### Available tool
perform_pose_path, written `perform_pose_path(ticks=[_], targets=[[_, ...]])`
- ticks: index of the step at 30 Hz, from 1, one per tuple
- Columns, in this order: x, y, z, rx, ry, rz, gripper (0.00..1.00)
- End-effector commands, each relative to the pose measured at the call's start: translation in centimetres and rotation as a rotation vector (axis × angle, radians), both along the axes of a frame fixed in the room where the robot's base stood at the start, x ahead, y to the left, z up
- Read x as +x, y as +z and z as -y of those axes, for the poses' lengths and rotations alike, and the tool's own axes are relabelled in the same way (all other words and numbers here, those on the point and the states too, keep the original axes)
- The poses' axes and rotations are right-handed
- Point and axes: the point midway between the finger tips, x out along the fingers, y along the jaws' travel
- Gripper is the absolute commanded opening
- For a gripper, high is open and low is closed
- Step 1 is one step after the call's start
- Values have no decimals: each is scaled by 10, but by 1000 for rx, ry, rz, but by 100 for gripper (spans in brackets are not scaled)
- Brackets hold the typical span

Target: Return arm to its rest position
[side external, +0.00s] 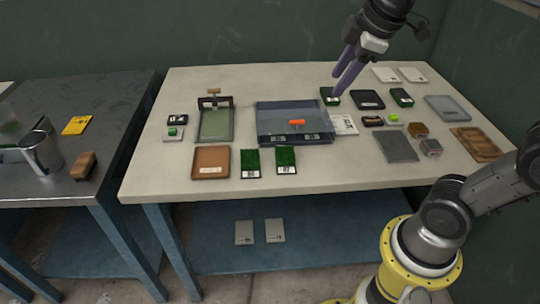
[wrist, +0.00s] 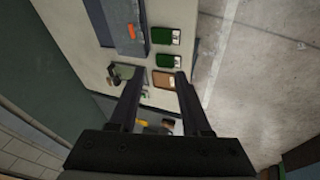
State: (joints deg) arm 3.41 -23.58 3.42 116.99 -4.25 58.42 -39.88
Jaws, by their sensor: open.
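My gripper (side external: 347,72) hangs at the end of my arm above the back right part of the white-topped table (side external: 180,183) in the side external view. Its two dark fingers are apart with nothing between them. In the wrist view my gripper (wrist: 157,78) also shows open and empty, with the table far beyond its fingertips. A green turf sample (side external: 330,96) appears just left of and below the fingertips in the side external view; I cannot tell the exact height above it.
A grey tray (side external: 268,133) holds an orange object (side external: 297,122). Two turf samples (side external: 250,163) (side external: 286,160) and a brown tray (side external: 211,162) lie along the front. A dark side table (side external: 90,110) stands left with a metal mug (side external: 42,152). Several small items fill the table's right side.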

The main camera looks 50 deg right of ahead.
Motion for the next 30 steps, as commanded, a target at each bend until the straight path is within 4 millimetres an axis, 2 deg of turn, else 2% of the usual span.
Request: perform_pose_path(ticks=[1,3,6,10,14,19,30], targets=[[-21,-3,-7,30,-35,30,48],[-45,-12,-14,83,-101,62,48],[-76,-30,-22,167,-209,95,48],[-103,-58,-28,275,-369,103,48],[-110,-76,-30,339,-499,80,48],[-108,-75,-30,378,-570,90,48],[-108,-75,-30,378,-573,90,48]])
